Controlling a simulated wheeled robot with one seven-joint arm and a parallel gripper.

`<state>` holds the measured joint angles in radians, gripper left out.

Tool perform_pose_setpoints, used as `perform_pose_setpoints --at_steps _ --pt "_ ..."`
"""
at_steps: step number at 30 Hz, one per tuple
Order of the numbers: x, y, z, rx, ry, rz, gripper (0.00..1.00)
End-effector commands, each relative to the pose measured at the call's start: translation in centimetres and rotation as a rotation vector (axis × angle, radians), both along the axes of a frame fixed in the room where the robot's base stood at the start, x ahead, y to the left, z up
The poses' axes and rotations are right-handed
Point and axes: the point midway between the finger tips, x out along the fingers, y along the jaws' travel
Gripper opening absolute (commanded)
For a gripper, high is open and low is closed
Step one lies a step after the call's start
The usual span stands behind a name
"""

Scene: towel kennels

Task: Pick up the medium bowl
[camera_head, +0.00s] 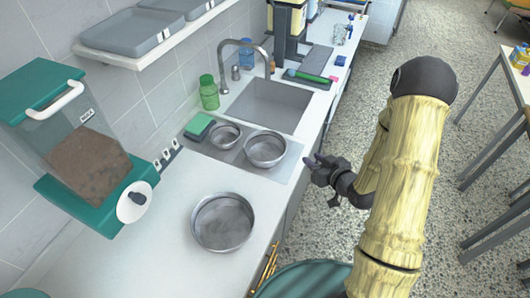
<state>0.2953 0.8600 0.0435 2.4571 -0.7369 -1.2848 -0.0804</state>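Three round metal bowls show in the head view. The medium bowl (265,149) stands upright on the steel drainboard in front of the sink. A smaller bowl (226,136) is just left of it, close beside it. The largest bowl (222,222) stands on the white counter nearer to me. My gripper (313,165) is dark and hangs at the counter's right edge, to the right of the medium bowl and apart from it. The fingers are small and dark here, so I cannot tell whether they are open or shut. I see nothing held in it.
The sink (268,105) with its tap (243,50) lies behind the bowls. A green sponge (199,124) and a green bottle (209,92) are at the left. A teal-lidded food dispenser (85,150) stands at far left. Counter near the large bowl is clear; tables are right.

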Motion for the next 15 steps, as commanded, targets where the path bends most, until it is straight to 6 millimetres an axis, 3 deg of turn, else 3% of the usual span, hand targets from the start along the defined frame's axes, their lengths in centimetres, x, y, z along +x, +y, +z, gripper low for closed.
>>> perform_pose_setpoints --at_steps 5,15 --pt "0.6 0.4 -0.2 0.000 0.002 0.002 0.30" --pt "5.0 3.0 -2.2 0.000 0.002 0.002 0.30"
